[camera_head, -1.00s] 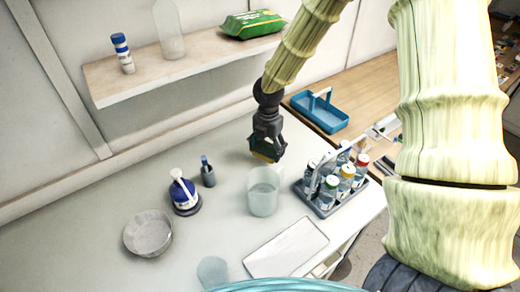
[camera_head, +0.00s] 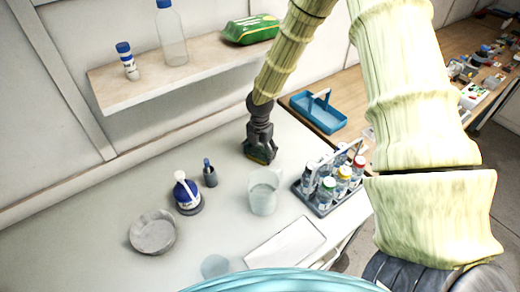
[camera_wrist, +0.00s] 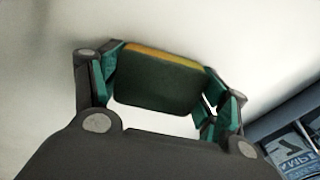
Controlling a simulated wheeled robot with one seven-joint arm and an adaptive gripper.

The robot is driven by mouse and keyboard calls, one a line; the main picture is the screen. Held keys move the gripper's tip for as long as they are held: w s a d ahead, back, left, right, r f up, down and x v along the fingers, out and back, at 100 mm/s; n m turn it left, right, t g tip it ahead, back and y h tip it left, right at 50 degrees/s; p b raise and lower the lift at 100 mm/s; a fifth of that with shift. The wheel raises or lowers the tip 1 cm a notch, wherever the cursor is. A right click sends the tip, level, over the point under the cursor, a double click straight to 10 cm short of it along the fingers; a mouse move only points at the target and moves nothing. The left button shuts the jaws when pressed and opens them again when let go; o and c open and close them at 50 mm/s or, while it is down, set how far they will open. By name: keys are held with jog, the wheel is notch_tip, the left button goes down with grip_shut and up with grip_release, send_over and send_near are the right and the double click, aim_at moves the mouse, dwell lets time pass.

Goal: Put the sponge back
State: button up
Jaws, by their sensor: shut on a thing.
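The sponge (camera_wrist: 160,80), dark green with a thin yellow-orange layer, sits between the fingers of my gripper (camera_wrist: 165,88) in the wrist view. My gripper is shut on it. In the head view my gripper (camera_head: 259,150) points down over the white bench, behind the clear beaker, and the sponge (camera_head: 257,156) shows as a small dark piece with a yellowish edge at its tips. I cannot tell whether the sponge touches the bench top.
The clear beaker (camera_head: 264,192) stands in front of my gripper, and a bottle caddy (camera_head: 322,200) is to the right. A blue basket (camera_head: 318,112) lies behind. A blue-labelled bottle (camera_head: 187,195), small dark holder (camera_head: 210,176) and grey bowl (camera_head: 153,234) stand left. A shelf (camera_head: 110,92) hangs above.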

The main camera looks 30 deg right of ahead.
aim_at(260, 151)
jog(key=shift+f, duration=0.15)
jog(key=o, duration=1.1)
jog(key=shift+c, duration=0.2)
jog(key=shift+r+b, duration=1.3)
jog(key=shift+r, duration=2.6)
